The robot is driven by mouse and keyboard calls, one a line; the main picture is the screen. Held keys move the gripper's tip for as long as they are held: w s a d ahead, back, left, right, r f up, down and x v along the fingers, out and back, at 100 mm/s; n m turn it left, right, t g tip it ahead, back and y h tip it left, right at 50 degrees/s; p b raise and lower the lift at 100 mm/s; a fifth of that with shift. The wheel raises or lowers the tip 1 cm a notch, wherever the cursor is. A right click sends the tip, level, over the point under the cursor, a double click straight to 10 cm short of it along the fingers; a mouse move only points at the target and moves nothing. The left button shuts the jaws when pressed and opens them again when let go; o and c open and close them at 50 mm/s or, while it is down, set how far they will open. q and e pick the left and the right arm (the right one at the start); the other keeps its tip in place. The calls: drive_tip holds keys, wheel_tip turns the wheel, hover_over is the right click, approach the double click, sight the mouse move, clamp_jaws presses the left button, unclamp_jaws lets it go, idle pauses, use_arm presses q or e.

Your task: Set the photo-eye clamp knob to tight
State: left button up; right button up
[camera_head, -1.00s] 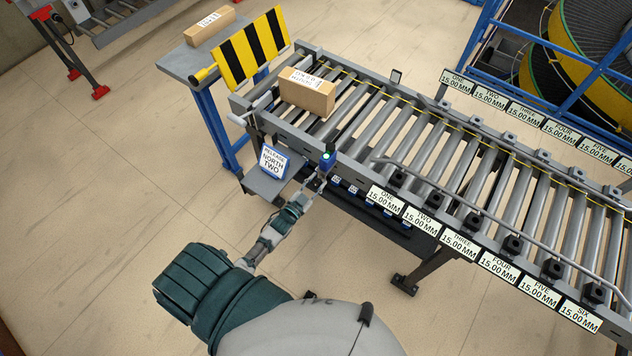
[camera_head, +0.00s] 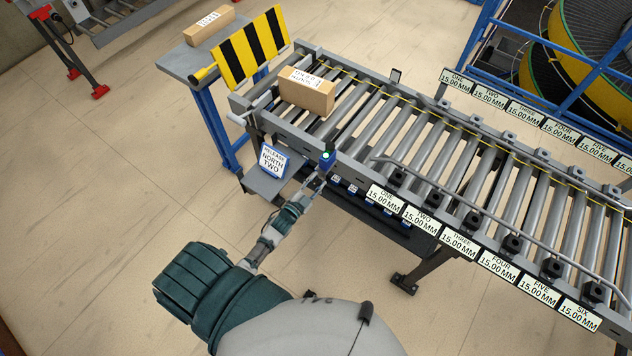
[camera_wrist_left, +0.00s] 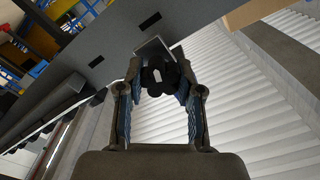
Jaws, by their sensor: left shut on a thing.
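The photo-eye (camera_head: 327,161) is a small blue unit with a lit green lamp on the near side rail of the roller conveyor. My left gripper (camera_head: 317,181) reaches up to the rail just below it. In the left wrist view, a dark round clamp knob (camera_wrist_left: 158,76) with a pale mark sits between the fingertips of my left gripper (camera_wrist_left: 161,84), which is shut on it. The fingers cover the knob's sides, and the head view is too small to show the knob's setting. My right gripper is in neither view.
A "RELEASE NORTH TWO" sign (camera_head: 272,161) stands just left of my gripper. A carton (camera_head: 307,93) lies on the rollers. A striped yellow-black board (camera_head: 250,48) stands at the conveyor's end. Label plates (camera_head: 459,244) line the near rail to the right. Open floor lies at left.

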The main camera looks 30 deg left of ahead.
use_arm(q)
drive_tip(key=shift+s+d+f, duration=0.1)
drive_tip(key=shift+s+f, duration=0.1)
drive_tip(key=shift+f, duration=0.25)
drive_tip(key=o, duration=0.9)
drive_tip(key=shift+o, duration=1.3)
drive_tip(key=shift+w+r, duration=0.15)
drive_tip(key=shift+r, duration=0.05)
drive_tip(key=s, duration=1.2)
drive_tip(key=shift+a, duration=0.45)
